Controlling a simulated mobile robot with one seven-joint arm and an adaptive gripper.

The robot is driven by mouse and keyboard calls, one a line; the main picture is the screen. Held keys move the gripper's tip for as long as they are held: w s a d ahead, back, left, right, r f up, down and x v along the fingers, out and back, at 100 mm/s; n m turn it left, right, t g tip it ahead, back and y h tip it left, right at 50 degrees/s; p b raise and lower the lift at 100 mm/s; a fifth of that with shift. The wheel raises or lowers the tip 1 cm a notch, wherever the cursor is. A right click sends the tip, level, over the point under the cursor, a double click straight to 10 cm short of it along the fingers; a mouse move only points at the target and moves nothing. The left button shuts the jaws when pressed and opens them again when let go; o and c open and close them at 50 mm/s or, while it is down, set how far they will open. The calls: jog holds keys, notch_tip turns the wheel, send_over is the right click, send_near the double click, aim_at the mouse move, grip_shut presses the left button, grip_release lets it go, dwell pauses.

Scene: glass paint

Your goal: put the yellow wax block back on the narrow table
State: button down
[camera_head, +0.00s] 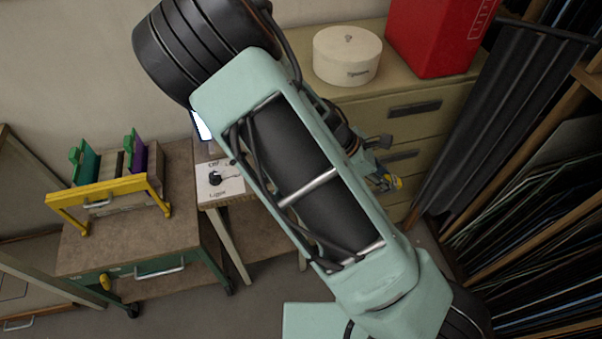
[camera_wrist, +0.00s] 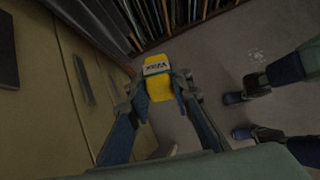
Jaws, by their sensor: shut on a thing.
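The yellow wax block (camera_wrist: 158,88) carries a pale label and is between the fingers of my gripper (camera_wrist: 160,92) in the wrist view. The gripper is shut on it, with the block's far end sticking out past the fingertips, above the grey floor. In the head view a small yellow part of the block (camera_head: 397,183) shows beside my gripper (camera_head: 385,180), in front of the drawer cabinet; my arm hides much of this area. A narrow table (camera_head: 231,242) with thin pale legs stands left of my arm, its right part hidden.
A control box (camera_head: 219,182) sits on the narrow table. A brown-topped cart (camera_head: 110,242) with a yellow rack (camera_head: 97,198) stands left of it. The cabinet (camera_head: 425,93) bears a white round box (camera_head: 346,58) and a red container (camera_head: 432,35). Glass sheets (camera_head: 540,205) fill racks at right.

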jog(key=s+a+m+y+b, duration=0.1)
jog(key=s+a+m+y, duration=0.2)
jog(key=a+m+y, duration=0.7)
jog(key=shift+a+r+m+t, duration=2.1)
jog(key=shift+r+m, duration=0.4)
jog(key=shift+r, duration=0.65)
jog(key=shift+h, duration=0.3)
jog(key=w+a+f+b, duration=0.1)
jog(key=w+a+f, duration=0.1)
jog(key=w, duration=0.1)
jog(key=w+a+f+b, duration=0.1)
jog(key=w+a+f, duration=0.1)
jog(key=w+f, duration=0.1)
jog(key=w+a+f+b, duration=0.1)
jog(key=w+a+f, duration=0.2)
jog(key=w, duration=0.2)
jog(key=shift+w+f, duration=0.2)
jog(key=shift+w, duration=0.05)
jog(key=shift+w+a+f, duration=0.15)
jog(key=shift+w+f, duration=0.2)
jog(key=shift+w+a+f, duration=0.15)
jog(key=shift+w+f, duration=0.05)
jog(key=shift+f, duration=0.25)
notch_tip(320, 180, down, 3)
jog(key=shift+f+b, duration=0.1)
jog(key=shift+b, duration=0.85)
jog(key=shift+r, duration=0.2)
